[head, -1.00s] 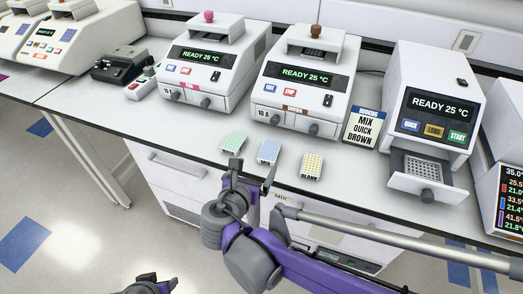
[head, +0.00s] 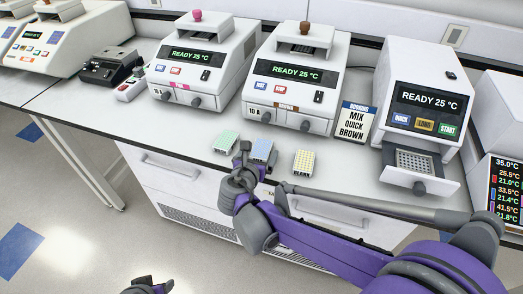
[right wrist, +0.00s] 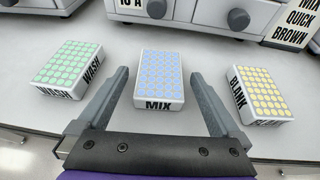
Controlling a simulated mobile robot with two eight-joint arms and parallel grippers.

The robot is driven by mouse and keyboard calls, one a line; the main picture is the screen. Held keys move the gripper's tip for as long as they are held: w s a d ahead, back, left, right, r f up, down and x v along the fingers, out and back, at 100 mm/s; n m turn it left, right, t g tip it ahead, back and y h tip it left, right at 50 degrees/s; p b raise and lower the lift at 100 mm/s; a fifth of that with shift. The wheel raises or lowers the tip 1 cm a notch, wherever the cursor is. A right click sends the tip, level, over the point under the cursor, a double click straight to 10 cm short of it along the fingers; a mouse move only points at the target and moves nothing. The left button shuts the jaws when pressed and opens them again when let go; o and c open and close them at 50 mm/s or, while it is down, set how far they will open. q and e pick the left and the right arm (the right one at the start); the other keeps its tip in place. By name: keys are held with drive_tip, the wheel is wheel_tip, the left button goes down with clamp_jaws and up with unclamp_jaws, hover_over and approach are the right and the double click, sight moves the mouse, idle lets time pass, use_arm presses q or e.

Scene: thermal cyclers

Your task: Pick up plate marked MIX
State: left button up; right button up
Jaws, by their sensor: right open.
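The plate marked MIX (right wrist: 160,72) is white with blue wells, and its label faces me in the right wrist view. In the head view the blue plate (head: 262,149) lies near the bench's front edge, partly behind my right gripper (head: 256,156). My right gripper, also in the right wrist view (right wrist: 160,76), is open and empty. Its two fingers appear on either side of the MIX plate, with visible gaps; their height relative to it is unclear. My left gripper (head: 148,286) shows only partly at the bottom edge; its opening is unclear.
A green-welled plate marked WASH (right wrist: 67,66) lies left and a yellow-welled plate marked BLANK (right wrist: 259,90) right, just outside the fingers. Thermal cyclers (head: 295,85) stand behind. A sign (head: 356,121) and a cycler with its drawer out (head: 420,180) are to the right.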

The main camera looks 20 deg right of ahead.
drive_tip(key=c, duration=1.4)
drive_tip(key=shift+o, duration=0.2)
drive_tip(key=shift+r, duration=0.1)
